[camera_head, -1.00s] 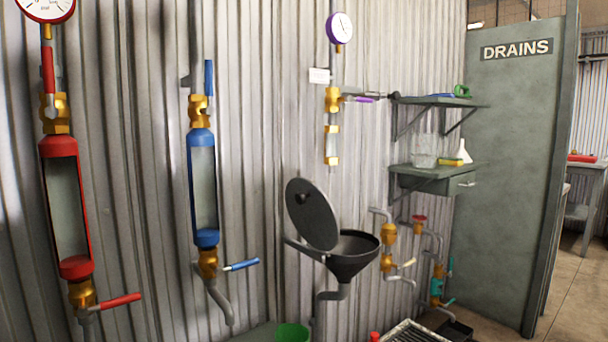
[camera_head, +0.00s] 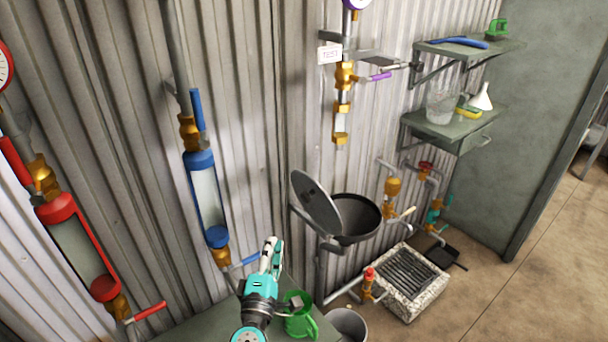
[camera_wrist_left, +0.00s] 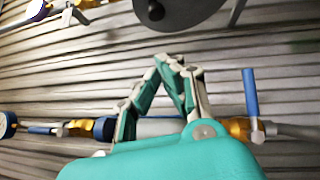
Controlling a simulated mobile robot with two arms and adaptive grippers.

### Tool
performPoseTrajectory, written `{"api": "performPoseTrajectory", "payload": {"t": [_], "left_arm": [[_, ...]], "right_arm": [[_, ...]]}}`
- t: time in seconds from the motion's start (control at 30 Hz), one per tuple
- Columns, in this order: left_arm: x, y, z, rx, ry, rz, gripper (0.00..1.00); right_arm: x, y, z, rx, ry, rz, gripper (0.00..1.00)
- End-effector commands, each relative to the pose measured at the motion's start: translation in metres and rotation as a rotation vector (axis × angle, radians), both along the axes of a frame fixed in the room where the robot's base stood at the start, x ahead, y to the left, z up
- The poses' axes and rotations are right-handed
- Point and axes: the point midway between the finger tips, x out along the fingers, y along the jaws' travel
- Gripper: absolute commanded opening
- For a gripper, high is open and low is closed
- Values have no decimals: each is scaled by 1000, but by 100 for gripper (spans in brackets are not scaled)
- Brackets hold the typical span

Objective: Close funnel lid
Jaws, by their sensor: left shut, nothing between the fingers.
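The black funnel (camera_head: 358,220) is fixed to the corrugated wall in the head view. Its round dark lid (camera_head: 316,203) stands open, tilted up on the left side of the funnel's mouth. Part of the lid (camera_wrist_left: 182,10), with a dark knob on it, shows at the top of the left wrist view. My left gripper (camera_head: 272,245) is shut and empty, below and to the left of the lid and apart from it. Its closed fingers also show in the left wrist view (camera_wrist_left: 175,65). My right gripper is not in view.
A green watering can (camera_head: 299,318) stands on the bench below my left gripper. A blue-framed sight glass (camera_head: 205,200) with a blue lever is on the wall to the left. A grated drain (camera_head: 405,280) and a grey bucket (camera_head: 347,324) are below the funnel.

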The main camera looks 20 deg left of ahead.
Motion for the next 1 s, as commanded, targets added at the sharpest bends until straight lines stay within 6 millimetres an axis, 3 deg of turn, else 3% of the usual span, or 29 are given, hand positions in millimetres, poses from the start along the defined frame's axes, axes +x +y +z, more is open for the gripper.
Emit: {"api": "performPoseTrajectory", "payload": {"t": [0.1, 0.27, 0.63, 0.8, 1.0], "left_arm": [[5, 0, 2, -21, 10, -8, 0], [24, 2, 5, -21, 7, -8, 0], [101, 13, 14, -18, 7, -8, 0], [120, -2, 19, -20, 9, -8, 0], [130, -10, 21, -19, 8, -8, 0]], "right_arm": [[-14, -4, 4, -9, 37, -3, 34], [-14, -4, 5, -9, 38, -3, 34], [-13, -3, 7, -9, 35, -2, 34], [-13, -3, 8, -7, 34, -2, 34], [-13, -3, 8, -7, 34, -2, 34]]}}
